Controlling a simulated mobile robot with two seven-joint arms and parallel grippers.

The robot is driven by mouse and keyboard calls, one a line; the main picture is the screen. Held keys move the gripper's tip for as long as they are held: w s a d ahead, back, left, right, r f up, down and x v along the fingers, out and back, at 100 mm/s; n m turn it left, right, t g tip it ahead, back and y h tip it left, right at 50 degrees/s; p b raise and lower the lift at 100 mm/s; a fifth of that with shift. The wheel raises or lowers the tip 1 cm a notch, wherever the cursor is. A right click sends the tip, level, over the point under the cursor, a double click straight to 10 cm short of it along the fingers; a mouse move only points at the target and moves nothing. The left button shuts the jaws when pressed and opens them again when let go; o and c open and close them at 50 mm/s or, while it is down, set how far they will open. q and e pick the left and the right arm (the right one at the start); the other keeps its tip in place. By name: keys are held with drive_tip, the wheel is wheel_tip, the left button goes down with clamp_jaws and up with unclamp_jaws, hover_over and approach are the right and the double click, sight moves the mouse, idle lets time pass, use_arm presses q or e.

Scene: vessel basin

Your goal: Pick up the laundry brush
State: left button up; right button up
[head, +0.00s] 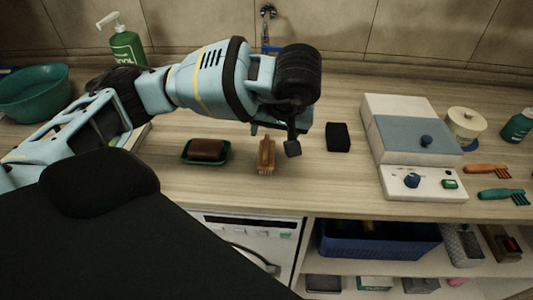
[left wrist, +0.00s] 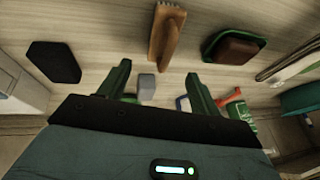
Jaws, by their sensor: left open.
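The laundry brush (head: 266,155), brown and wooden with pale bristles, lies on the counter between a soap dish and a black block. It also shows at the top of the left wrist view (left wrist: 165,35). My left gripper (head: 268,129) is above the counter, at the far end of the brush in the head view; the hand largely hides its fingers. In the left wrist view, the two dark green fingers of my left gripper (left wrist: 158,69) are spread with no object held, and the brush lies beyond their tips, apart from them. My right gripper is not in view.
A green dish with brown soap (head: 207,150) lies left of the brush, a black block (head: 339,137) to its right. Further right stand a white-grey box (head: 420,140) and two small brushes (head: 487,170). A green bowl (head: 35,93) and pump bottle (head: 125,47) stand left.

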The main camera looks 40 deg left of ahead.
use_arm(q)
drive_tip(key=shift+x, duration=3.7)
drive_tip(key=shift+w+a+r, duration=0.1)
drive_tip(key=shift+w, duration=0.05)
drive_tip(key=c, duration=1.1)
